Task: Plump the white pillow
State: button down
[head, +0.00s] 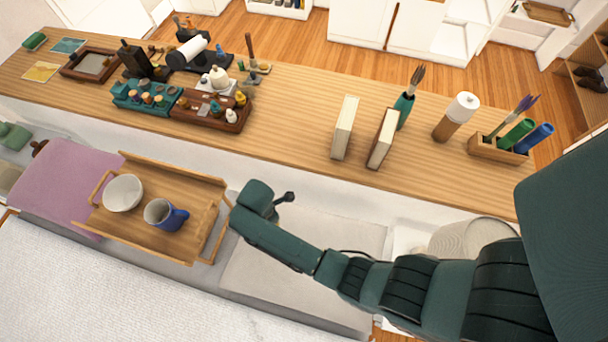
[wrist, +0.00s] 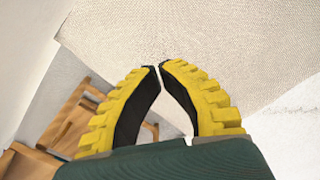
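A pale, off-white pillow (head: 270,274) lies flat beside the wooden tray, partly hidden by my arm. Its pale woven surface fills the upper part of the wrist view (wrist: 210,35). My gripper (head: 288,197) is small and dark in the head view, near the pillow's back left side. In the wrist view my gripper's yellow-and-black fingers (wrist: 160,66) have their tips drawn together, with nothing seen between them. The tips overlap the pillow in the picture; I cannot tell whether they touch it.
A wooden tray (head: 205,205) with a white bowl (head: 122,193) and a blue-handled mug (head: 162,214) stands left of the pillow. A pink cloth (head: 62,180) lies farther left. Behind runs a long wooden counter (head: 290,120) with books, bottles and small items.

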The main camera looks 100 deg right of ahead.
jog(key=shift+f, duration=0.1)
jog(key=shift+f+b, duration=1.7)
jog(key=shift+f, duration=0.85)
notch_tip(320, 180, up, 5)
jog(key=p, duration=0.5)
jog(key=shift+r+p, duration=0.2)
jog(key=shift+p, duration=0.2)
jog(key=shift+f, duration=0.1)
jog(key=shift+f+b, duration=1.9)
jog(key=shift+f, duration=0.65)
